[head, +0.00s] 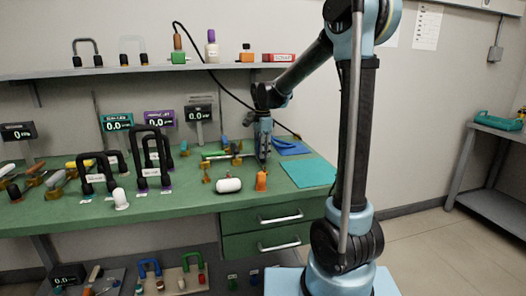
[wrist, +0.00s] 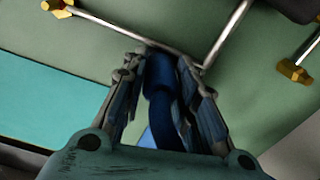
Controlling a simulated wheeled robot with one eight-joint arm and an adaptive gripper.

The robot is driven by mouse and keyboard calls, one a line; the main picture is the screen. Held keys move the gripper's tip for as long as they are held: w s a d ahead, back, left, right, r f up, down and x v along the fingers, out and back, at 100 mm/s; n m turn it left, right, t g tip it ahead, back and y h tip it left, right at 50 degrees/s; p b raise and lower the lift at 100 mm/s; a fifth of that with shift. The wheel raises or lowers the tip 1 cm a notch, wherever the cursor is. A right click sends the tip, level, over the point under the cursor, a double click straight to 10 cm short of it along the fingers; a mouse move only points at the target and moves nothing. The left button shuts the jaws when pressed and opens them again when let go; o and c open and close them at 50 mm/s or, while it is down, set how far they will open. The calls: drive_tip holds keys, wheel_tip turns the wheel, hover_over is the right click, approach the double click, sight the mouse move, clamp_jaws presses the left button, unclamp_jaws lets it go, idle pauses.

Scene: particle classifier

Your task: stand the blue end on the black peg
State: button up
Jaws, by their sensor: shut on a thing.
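My gripper (head: 263,153) is low over the right part of the green bench. In the wrist view my gripper (wrist: 162,62) is shut on a blue end (wrist: 160,75), a rounded blue piece whose narrower, curved part runs back between the fingers. Thin metal rods (wrist: 120,30) show just beyond the fingertips; I cannot tell whether the blue piece touches them. In the head view the held piece is hidden by my gripper. I cannot make out the black peg for certain in either view.
A teal mat (head: 308,172) lies at the right. A shelf (head: 150,73) runs above the bench.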

drive_tip(key=shift+f, duration=0.1)
drive_tip(key=o, duration=1.1)
wheel_tip(320, 180, up, 12)
drive_tip(key=shift+f, duration=0.1)
